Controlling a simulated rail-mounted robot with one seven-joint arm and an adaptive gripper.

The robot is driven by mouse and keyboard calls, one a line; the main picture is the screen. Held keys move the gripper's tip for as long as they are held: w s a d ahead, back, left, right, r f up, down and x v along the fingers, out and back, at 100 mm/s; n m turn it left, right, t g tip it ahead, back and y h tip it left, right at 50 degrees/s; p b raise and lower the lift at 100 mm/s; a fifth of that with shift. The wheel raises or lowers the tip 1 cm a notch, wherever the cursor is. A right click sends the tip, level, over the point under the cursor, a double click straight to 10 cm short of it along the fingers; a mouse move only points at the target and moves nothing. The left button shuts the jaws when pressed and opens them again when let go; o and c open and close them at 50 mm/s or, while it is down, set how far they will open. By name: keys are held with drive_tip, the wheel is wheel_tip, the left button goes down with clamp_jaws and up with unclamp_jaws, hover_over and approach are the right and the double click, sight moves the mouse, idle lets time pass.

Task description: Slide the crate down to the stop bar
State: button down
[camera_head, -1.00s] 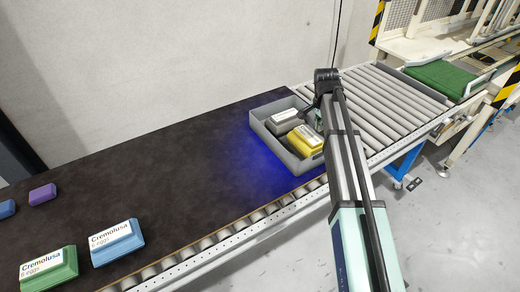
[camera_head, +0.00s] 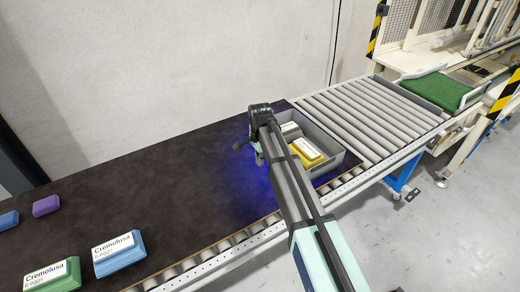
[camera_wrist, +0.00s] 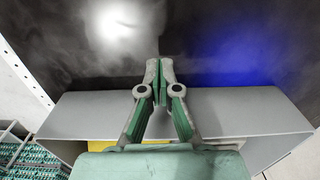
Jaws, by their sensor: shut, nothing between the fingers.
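The grey crate (camera_head: 342,160) sits on the dark conveyor surface, beside the start of the rollers. It holds a yellow carton (camera_head: 309,153) and a grey-white carton (camera_head: 290,131). My gripper (camera_head: 259,158) is at the crate's left side in the head view, and my arm hides that side. In the wrist view the gripper (camera_wrist: 160,75) is shut and empty, its fingertips over the dark surface just beyond the crate wall (camera_wrist: 245,108). I cannot tell whether they touch the wall. A grey crossbar (camera_head: 408,94), perhaps the stop bar, lies at the rollers' far right end.
Bare rollers (camera_head: 350,115) run from the crate to the crossbar, with a green mat (camera_head: 440,92) beyond. Blue (camera_head: 119,251), green (camera_head: 50,277) and purple (camera_head: 46,206) cartons lie at the left. The dark surface (camera_head: 170,190) between is clear. A wall stands behind.

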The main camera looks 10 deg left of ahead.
drive_tip(key=shift+f, duration=0.8)
drive_tip(key=shift+w+d+p, duration=0.7)
drive_tip(key=shift+w+d, duration=0.1)
drive_tip(key=shift+w, duration=0.05)
drive_tip(key=shift+w+d+f, duration=0.15)
drive_tip(key=shift+w+d, duration=0.4)
drive_tip(key=shift+d, duration=0.1)
